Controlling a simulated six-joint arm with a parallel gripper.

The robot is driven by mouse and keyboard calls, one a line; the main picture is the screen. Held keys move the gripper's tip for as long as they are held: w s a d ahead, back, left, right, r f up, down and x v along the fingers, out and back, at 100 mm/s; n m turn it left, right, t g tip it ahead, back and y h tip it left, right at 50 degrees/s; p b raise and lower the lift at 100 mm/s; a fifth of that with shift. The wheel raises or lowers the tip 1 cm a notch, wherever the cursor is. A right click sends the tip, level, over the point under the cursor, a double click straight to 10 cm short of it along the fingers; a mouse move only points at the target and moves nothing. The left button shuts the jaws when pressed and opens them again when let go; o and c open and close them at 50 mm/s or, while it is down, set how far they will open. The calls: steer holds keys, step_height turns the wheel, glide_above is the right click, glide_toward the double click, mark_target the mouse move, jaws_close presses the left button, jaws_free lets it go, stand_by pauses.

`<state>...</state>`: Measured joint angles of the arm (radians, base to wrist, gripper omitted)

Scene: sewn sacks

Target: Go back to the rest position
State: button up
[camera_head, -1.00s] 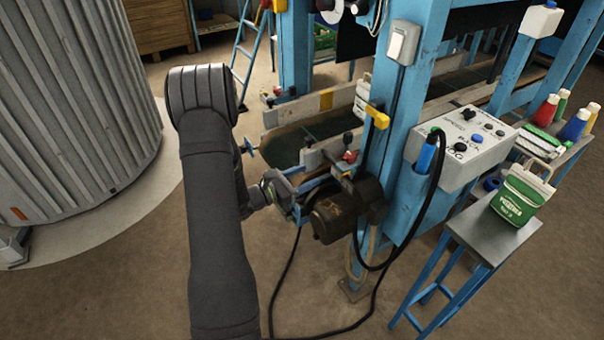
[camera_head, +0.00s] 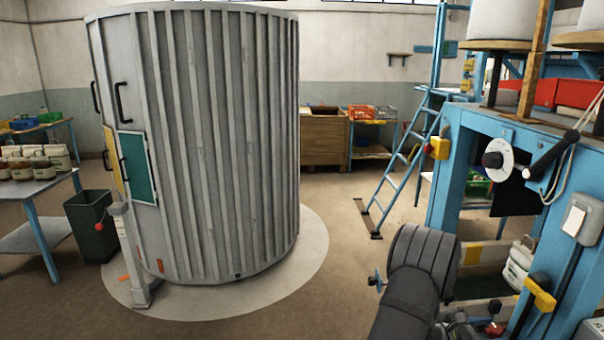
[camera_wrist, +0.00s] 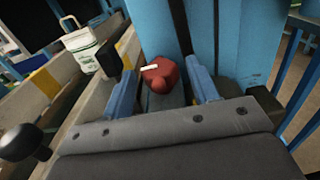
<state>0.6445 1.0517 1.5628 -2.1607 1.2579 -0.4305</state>
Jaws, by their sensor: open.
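My dark grey arm (camera_head: 415,275) shows at the bottom right of the head view, beside the blue machine frame. A red knob-like part (camera_wrist: 162,76) with a pale mark shows between the fingers. I cannot tell how far it lies beyond them. No sack is between the fingers.
A white sack with green print (camera_head: 518,262) stands on the machine's conveyor, left of the fingers in the wrist view (camera_wrist: 85,50). The blue frame (camera_head: 462,170) is close on the right. A large ribbed grey cylinder (camera_head: 210,150) stands left. Open floor (camera_head: 345,240) lies between.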

steer(key=shift+d, duration=0.85)
steer(key=shift+a, duration=0.1)
